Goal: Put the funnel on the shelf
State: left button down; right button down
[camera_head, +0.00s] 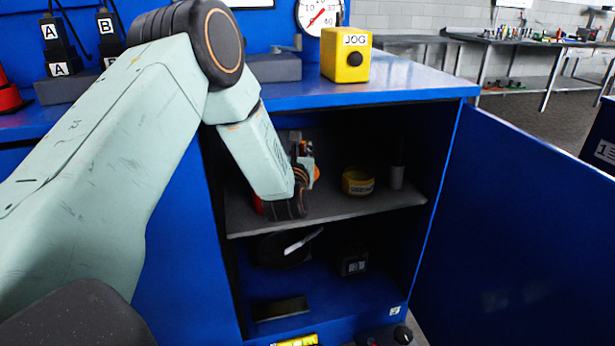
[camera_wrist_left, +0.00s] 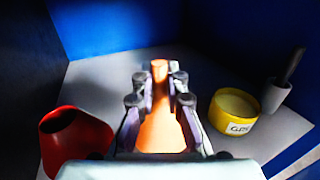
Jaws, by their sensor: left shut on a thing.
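The orange funnel (camera_wrist_left: 160,128) is between the fingers of my left gripper (camera_wrist_left: 160,88) in the left wrist view, its narrow end pointing away from the wrist. In the head view, my left gripper (camera_head: 303,158) reaches into the open blue cabinet, over the grey upper shelf (camera_head: 325,212). It is shut on the funnel, and only a bit of orange (camera_head: 316,173) shows beside it. The arm and fingers hide most of the funnel there. I cannot tell whether the funnel touches the shelf. My right gripper is not in view.
On the shelf, a red container (camera_wrist_left: 75,140) is left of the gripper; a yellow tub (camera_wrist_left: 233,110) and a grey cup with a dark handle (camera_wrist_left: 276,95) are right. The cabinet door (camera_head: 520,230) stands open at right. A yellow JOG box (camera_head: 345,55) stands on top.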

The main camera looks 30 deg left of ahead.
pick_arm(q)
jog(key=f, duration=0.4)
jog(key=shift+w+b, duration=0.2)
jog(key=shift+b, duration=0.2)
notch_tip(320, 180, down, 3)
jog(key=shift+s+f+b, duration=0.15)
jog(key=shift+f+b, duration=0.05)
jog(key=shift+b, duration=0.35)
jog(key=shift+f, duration=0.2)
jog(key=c, duration=1.5)
grip_release()
jog(key=shift+f, duration=0.1)
jog(key=shift+o, duration=0.6)
